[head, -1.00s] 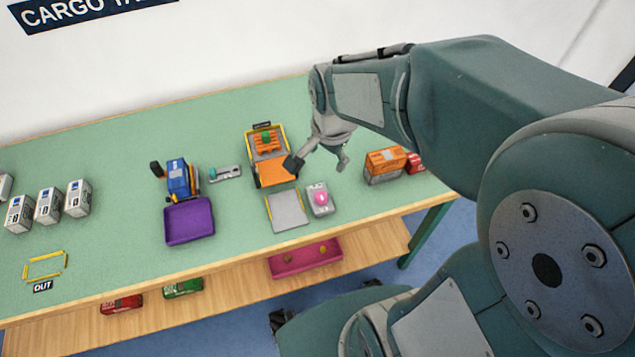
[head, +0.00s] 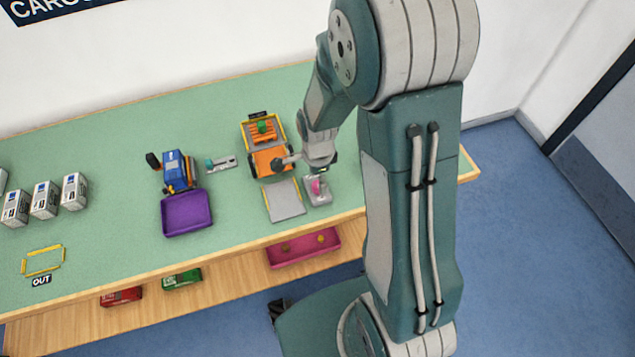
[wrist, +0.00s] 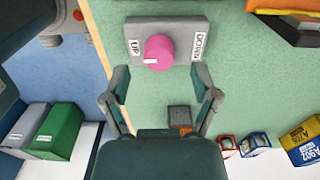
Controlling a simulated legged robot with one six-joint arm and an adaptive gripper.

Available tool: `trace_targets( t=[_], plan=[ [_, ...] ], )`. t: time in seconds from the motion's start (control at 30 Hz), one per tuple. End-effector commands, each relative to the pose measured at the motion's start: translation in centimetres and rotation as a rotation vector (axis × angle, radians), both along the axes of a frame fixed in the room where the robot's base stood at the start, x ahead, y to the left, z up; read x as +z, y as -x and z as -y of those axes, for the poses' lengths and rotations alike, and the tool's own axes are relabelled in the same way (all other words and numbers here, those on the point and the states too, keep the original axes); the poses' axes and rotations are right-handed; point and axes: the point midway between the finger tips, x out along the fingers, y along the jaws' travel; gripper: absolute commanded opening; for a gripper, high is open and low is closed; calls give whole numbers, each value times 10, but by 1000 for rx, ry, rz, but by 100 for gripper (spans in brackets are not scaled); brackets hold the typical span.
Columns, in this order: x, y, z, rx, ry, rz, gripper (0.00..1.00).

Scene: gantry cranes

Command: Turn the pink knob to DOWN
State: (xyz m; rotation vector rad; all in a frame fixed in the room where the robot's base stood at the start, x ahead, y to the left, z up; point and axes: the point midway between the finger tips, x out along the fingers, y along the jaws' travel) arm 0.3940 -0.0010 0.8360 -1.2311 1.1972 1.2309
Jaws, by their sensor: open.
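The pink knob (wrist: 158,52) sits on a small grey panel (wrist: 188,27) on the green table. In the wrist view the panel reads UP on the left and DOWN on the right. The white mark on the knob points left, toward the UP label. My gripper (wrist: 161,72) is open, its fingers apart on the left and right just below the knob in the picture, with nothing between them. In the head view my gripper (head: 302,167) hangs just above and behind the knob (head: 317,187); contact cannot be made out.
A grey plate (head: 284,200) lies left of the panel. An orange cart with yellow rails (head: 270,160) stands close behind. A purple tray (head: 187,213) and blue vehicle (head: 176,170) are further left. A pink tray (head: 302,248) lies on the lower shelf. My arm hides the table's right part.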

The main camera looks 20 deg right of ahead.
Motion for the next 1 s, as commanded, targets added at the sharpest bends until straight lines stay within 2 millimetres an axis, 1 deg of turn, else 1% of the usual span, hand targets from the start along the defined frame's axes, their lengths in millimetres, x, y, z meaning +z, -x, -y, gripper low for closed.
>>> trace_targets(
  t=[0.03,0.2,0.3,0.53,0.57,0.6,0.67,0.7,0.73,1.0],
  plan=[
    [-9,1,0,0,0,-4,78],
    [-25,0,0,0,0,-2,78],
    [-29,0,0,0,0,0,78],
    [-30,0,0,1,0,1,78],
    [-30,0,0,1,0,1,73],
    [-30,0,0,1,0,1,55],
    [-30,0,0,1,0,1,29],
    [-30,0,0,1,0,1,11],
    [-30,0,0,1,0,1,0],
    [-30,0,0,7,0,2,0]
  ],
)
